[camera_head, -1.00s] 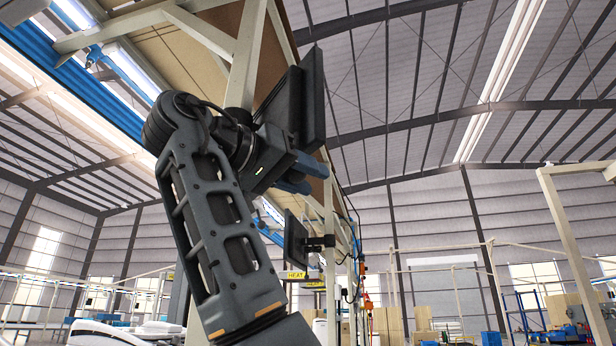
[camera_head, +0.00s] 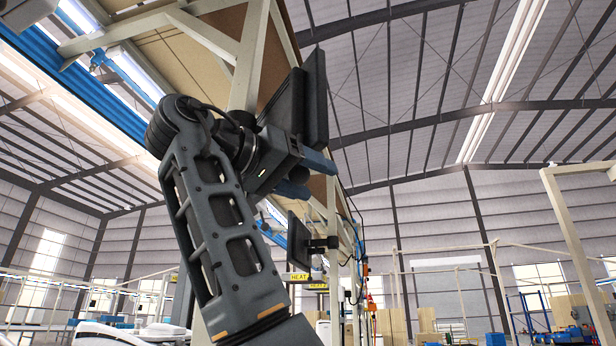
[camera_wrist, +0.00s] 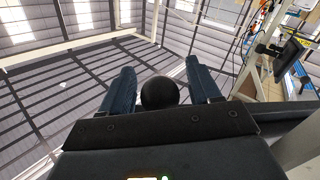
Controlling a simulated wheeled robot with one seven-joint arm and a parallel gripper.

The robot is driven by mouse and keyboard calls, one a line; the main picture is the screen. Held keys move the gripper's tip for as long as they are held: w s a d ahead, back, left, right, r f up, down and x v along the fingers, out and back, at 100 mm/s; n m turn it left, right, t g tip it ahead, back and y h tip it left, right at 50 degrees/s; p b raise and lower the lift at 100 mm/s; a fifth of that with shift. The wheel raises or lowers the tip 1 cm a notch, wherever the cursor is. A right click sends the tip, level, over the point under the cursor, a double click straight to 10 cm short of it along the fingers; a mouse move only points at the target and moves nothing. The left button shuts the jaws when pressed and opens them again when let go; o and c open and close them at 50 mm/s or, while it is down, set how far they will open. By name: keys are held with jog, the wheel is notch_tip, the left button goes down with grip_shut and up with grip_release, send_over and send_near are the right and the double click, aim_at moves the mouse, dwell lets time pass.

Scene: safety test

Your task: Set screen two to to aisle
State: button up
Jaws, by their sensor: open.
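Two dark screens hang along the raised frame in the head view. The nearer screen (camera_head: 315,98) is large, tilted and seen nearly edge-on, just above my gripper. The farther screen (camera_head: 298,241) hangs lower on a bracket; I cannot tell which is screen two, and no display content is readable. In the wrist view a dark screen (camera_wrist: 287,57) shows at the upper right, outside my fingers. My gripper (camera_head: 321,178) is open, its blue fingers apart. In the wrist view my gripper (camera_wrist: 160,66) has a black round thing (camera_wrist: 159,93) between its fingers; I cannot tell what it is.
A beige post (camera_head: 248,60) and frame stand close behind my arm. Yellow HEAT signs (camera_head: 299,277) hang below the farther screen. A beige frame (camera_head: 575,230) stands at the right, with boxes (camera_head: 392,322) on the far floor. Open air lies right of my gripper.

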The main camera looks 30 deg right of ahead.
jog(key=s+a+b, duration=0.1)
jog(key=a, duration=0.6)
jog(key=shift+s+a+b, duration=0.25)
jog(key=shift+a+b, duration=0.1)
